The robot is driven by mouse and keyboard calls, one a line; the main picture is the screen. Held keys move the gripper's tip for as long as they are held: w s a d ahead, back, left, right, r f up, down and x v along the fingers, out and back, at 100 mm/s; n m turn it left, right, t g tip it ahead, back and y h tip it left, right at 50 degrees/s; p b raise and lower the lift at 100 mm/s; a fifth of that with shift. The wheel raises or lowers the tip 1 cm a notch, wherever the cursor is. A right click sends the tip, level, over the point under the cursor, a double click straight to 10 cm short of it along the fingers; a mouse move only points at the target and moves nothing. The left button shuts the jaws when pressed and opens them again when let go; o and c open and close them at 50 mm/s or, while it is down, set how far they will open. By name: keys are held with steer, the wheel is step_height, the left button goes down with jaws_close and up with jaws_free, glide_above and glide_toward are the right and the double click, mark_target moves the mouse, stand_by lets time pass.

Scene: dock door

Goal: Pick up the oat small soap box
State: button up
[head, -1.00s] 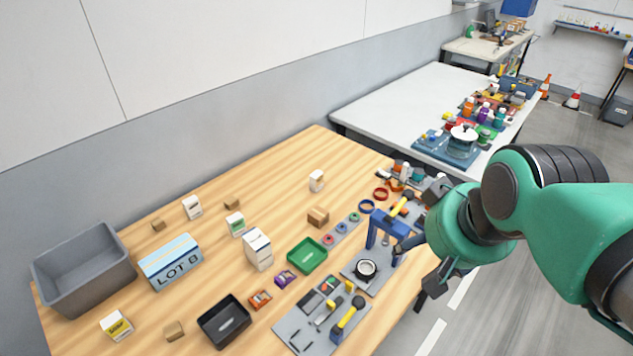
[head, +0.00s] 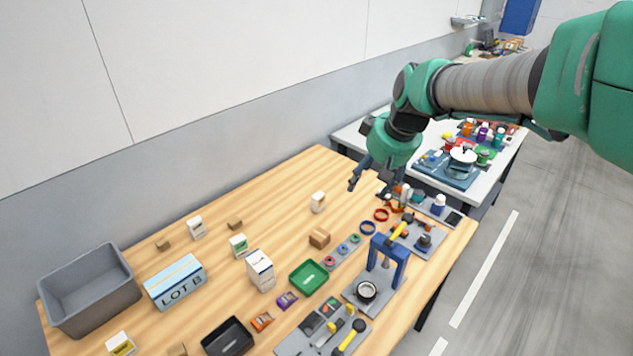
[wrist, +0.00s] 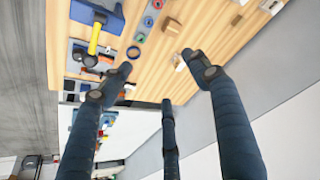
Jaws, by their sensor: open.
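A small white box with a pale tan label (head: 318,202) stands upright on the wooden table near its back edge. It looks like the oat soap box, but its lettering is too small to read. Other small white boxes stand further left: one with a greyish label (head: 196,227), one with a green label (head: 238,245) and one with a yellow label (head: 121,344). My gripper (head: 366,184) is open and empty, above the table's far right end, right of the tan-labelled box. In the wrist view, a small pale box (wrist: 179,62) shows beyond the spread fingers (wrist: 160,75).
A blue stand (head: 388,252) with a yellow-handled tool rises at the right. A grey bin (head: 90,287) stands far left.

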steer(key=w+a+f+n+p, duration=0.1)
steer(key=w+a+f, duration=0.15)
steer(key=w, duration=0.45)
steer(key=w+a+f+n+p, duration=0.1)
steer(key=w+f, duration=0.3)
steer(key=w, duration=0.3)
steer(key=n+g+y+p, duration=0.1)
steer(key=n+y+p, duration=0.1)
steer(key=n, duration=0.1)
glide_toward(320, 196)
steer(key=shift+a+r, duration=0.1)
steer(key=shift+r, duration=0.8)
steer(key=shift+f+h, duration=0.1)
steer(key=shift+h, duration=0.2)
steer(key=shift+b+x, duration=0.7)
steer(key=shift+x, duration=3.45)
steer(key=shift+s+a+f, duration=0.1)
steer(key=shift+b+x, duration=0.65)
steer(key=shift+x, duration=1.85)
steer(key=shift+s, duration=0.1)
steer(key=shift+c, duration=0.5)
